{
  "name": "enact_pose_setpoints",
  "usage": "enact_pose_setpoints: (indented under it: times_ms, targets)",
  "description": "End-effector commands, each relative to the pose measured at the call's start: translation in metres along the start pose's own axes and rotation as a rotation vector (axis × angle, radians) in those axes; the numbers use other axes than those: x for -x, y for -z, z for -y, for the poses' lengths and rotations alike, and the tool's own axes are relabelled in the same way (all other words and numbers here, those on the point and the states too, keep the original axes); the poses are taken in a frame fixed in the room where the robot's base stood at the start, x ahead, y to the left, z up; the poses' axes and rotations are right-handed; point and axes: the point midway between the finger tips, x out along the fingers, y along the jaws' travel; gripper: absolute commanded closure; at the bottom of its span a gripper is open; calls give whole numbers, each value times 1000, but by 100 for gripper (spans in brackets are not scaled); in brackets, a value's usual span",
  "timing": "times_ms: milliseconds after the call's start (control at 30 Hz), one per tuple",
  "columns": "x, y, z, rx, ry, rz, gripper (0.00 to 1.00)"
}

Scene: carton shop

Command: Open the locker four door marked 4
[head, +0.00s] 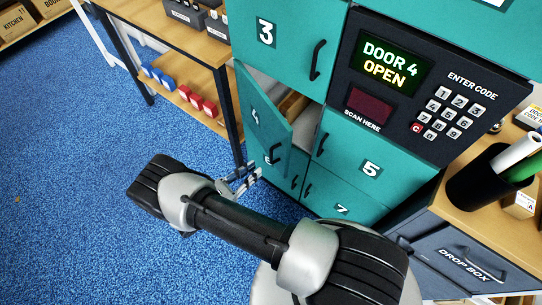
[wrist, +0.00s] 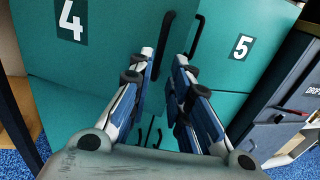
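The teal locker door marked 4 (head: 254,112) stands ajar in the head view, swung out to the left. A gap on its right shows a brown thing inside. Its black handle (head: 275,153) is near the door's free edge. My gripper (head: 256,175) is just below and left of that handle. In the wrist view, door 4 (wrist: 100,70) fills the left side, and its handle (wrist: 163,42) lies in line with the gap between my fingers. My gripper (wrist: 164,58) is open, its fingers apart. I cannot tell whether they touch the handle.
The keypad panel's screen (head: 391,63) reads "DOOR 4 OPEN". Doors 3 (head: 282,35), 5 (head: 365,155) and 7 (head: 340,203) look shut. A wooden shelf unit (head: 188,95) with a dark leg stands left of the lockers. Blue carpet (head: 70,170) is free at left.

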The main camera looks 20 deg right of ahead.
Motion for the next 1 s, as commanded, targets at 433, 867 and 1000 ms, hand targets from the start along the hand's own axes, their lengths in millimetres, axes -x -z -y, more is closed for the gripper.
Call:
enact_pose_setpoints:
  times_ms: [433, 867, 1000]
  targets:
    - [-80, 0, 0, -1, 3, 0, 82]
    - [-88, 0, 0, -1, 0, 0, 83]
    - [-88, 0, 0, -1, 0, 0, 92]
